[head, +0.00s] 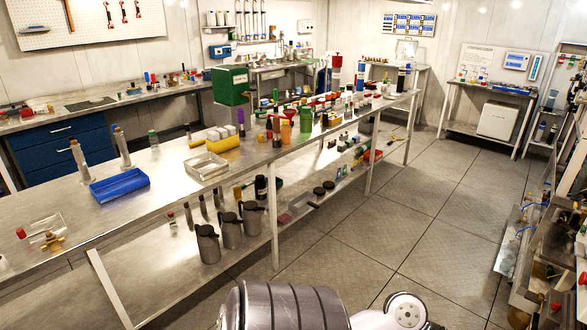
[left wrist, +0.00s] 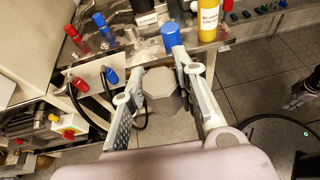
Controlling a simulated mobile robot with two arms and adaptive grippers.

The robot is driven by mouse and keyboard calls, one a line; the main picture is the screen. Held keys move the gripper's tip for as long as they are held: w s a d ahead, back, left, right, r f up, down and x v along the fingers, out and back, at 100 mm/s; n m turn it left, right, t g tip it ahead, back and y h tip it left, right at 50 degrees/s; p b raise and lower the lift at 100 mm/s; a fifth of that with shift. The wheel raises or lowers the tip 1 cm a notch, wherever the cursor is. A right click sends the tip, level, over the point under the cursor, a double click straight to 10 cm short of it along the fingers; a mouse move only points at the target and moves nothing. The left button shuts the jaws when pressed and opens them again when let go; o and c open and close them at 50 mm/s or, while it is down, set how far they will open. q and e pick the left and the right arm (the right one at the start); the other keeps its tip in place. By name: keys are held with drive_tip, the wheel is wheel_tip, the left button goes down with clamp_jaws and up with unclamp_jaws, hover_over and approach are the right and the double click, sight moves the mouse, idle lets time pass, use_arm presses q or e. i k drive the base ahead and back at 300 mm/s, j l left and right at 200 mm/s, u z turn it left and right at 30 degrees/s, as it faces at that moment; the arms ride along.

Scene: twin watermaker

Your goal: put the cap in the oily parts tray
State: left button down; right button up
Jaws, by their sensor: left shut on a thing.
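In the left wrist view my left gripper (left wrist: 159,82) has its two fingers on either side of a grey, many-sided block, which looks like the cap (left wrist: 160,92). It is shut on this block and holds it over the edge of a bench. My right gripper is in neither view. In the head view a blue tray (head: 120,187) lies on the long metal bench, and a pale, shallow metal-looking tray (head: 207,167) lies to its right. I cannot tell which one is the oily parts tray.
In the left wrist view a yellow bottle (left wrist: 209,22) and red and blue tubes (left wrist: 98,19) stand close to my left gripper. In the head view the long bench (head: 150,225) holds many bottles, and metal jugs (head: 229,235) stand on its lower shelf. The floor (head: 400,230) to its right is free.

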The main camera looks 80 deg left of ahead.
sight(206, 166)
drive_tip(key=j+u, duration=0.1)
drive_tip(key=u, duration=0.3)
drive_tip(key=j+u, duration=0.15)
drive_tip(key=u, duration=0.25)
drive_tip(key=j+u, duration=0.1)
drive_tip(key=u, duration=0.35)
drive_tip(key=i+u, duration=0.1)
drive_tip(key=u, duration=0.3)
drive_tip(key=i+j+u, duration=0.1)
drive_tip(key=u, duration=0.3)
drive_tip(key=i+j+u, duration=0.25)
drive_tip(key=i+u, duration=0.15)
drive_tip(key=i, duration=0.15)
drive_tip(key=i+j+u, duration=0.1)
drive_tip(key=i+u, duration=0.25)
drive_tip(key=i, duration=0.2)
drive_tip(key=i+l+u, duration=0.1)
drive_tip(key=i+u, duration=0.3)
drive_tip(key=i, duration=0.15)
drive_tip(key=i+l, duration=0.1)
drive_tip(key=i, duration=0.25)
